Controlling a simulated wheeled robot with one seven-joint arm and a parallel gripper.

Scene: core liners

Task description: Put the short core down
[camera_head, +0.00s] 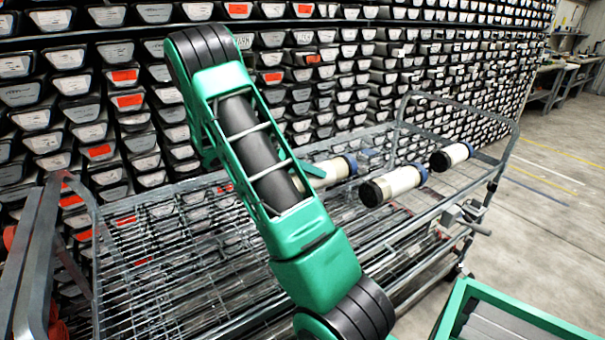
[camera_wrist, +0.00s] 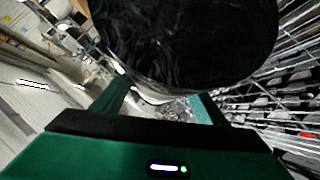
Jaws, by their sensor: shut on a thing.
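My gripper (camera_wrist: 158,98) shows its green fingers in the wrist view, shut on a core whose dark round end (camera_wrist: 185,40) fills the top of that view. I take this to be the short core. Two other pale cores with black ends, one in the middle (camera_head: 398,184) and one farther right (camera_head: 453,156), lie on the wire rack.
The wire-topped cart (camera_head: 150,285) has a raised metal frame at its right end and bare mesh at left. A wall of stacked core trays (camera_head: 330,75) stands close behind. A green-edged frame (camera_head: 535,317) is at lower right. Open floor (camera_head: 545,205) lies right.

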